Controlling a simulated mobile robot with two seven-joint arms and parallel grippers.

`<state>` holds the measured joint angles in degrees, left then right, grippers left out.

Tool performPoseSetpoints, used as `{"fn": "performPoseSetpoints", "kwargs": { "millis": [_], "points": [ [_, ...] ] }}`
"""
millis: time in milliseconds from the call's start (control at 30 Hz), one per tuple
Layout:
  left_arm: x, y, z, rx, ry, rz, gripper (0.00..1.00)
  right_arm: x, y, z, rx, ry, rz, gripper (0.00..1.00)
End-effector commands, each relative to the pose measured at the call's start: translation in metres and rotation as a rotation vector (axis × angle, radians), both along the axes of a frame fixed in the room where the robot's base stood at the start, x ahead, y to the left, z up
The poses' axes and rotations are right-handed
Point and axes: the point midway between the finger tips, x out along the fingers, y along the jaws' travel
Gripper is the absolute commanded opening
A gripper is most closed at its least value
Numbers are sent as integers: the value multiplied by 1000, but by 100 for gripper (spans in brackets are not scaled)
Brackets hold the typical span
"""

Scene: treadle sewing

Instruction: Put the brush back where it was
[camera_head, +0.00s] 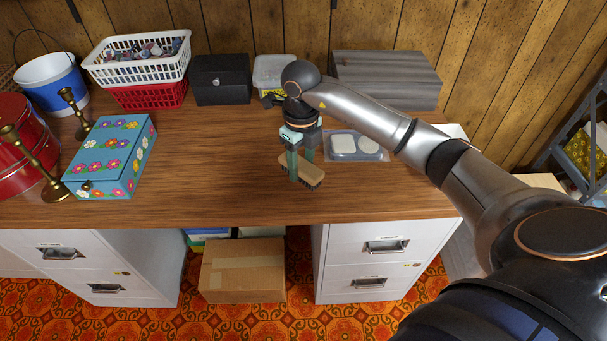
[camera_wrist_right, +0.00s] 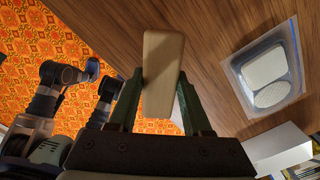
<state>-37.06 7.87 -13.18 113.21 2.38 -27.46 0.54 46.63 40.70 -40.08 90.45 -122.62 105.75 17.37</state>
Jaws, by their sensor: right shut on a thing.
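The brush (camera_head: 309,174) has a pale wooden back and dark bristles. My right gripper (camera_head: 302,171) is shut on it, with one green finger on each side, over the front middle of the wooden desk top (camera_head: 230,190). In the right wrist view, the brush's wooden back (camera_wrist_right: 162,75) is between the two fingers (camera_wrist_right: 160,105). The bristles face down; whether they touch the desk top I cannot tell. My left gripper is not seen in the head view.
A clear tray with white pieces (camera_head: 356,146) lies just right of the brush. A flowered box (camera_head: 112,155), a black box (camera_head: 220,79), a white basket (camera_head: 138,67) and a grey box (camera_head: 386,79) stand on the desk. The desk left of the brush is clear.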

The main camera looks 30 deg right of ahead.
Motion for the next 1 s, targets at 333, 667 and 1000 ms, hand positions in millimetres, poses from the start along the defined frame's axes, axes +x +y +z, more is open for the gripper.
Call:
{"fn": "performPoseSetpoints", "kwargs": {
  "millis": [333, 667, 1000],
  "points": [
    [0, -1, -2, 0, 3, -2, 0, 5, -9, -33, 2, 6, 1, 0],
    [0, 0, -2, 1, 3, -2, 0, 6, -9, -44, 0, -1, 0, 0],
    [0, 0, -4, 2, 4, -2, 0, 6, -9, -47, 0, 0, 0, 70]
  ]
}}
